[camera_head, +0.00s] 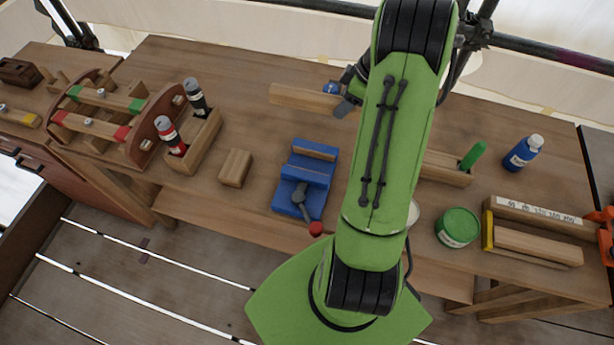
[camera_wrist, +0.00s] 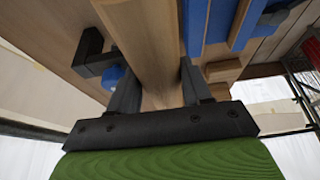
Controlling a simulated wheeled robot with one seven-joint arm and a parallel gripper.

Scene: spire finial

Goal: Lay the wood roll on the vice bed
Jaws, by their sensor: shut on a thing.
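The wood roll (camera_head: 298,97) is a long pale wooden bar. It sticks out to the left of my gripper (camera_head: 347,98), above the far part of the bench. In the wrist view my gripper (camera_wrist: 153,82) has a finger on each side of the wood roll (camera_wrist: 148,40) and is shut on it. The blue vice (camera_head: 305,178) stands on the bench, nearer than the roll, with wooden-faced jaws and a dark handle with a red knob. Blue parts that look like the vice (camera_wrist: 220,22) show right of the roll in the wrist view. My arm hides the roll's right end.
A small wood block (camera_head: 235,167) lies left of the vice. A wooden holder (camera_head: 205,140) with red and black bottles and a curved rack (camera_head: 100,115) stand further left. Right are a green tin (camera_head: 457,227), a blue bottle (camera_head: 523,152) and a wooden jig (camera_head: 535,240). The bench's back left is clear.

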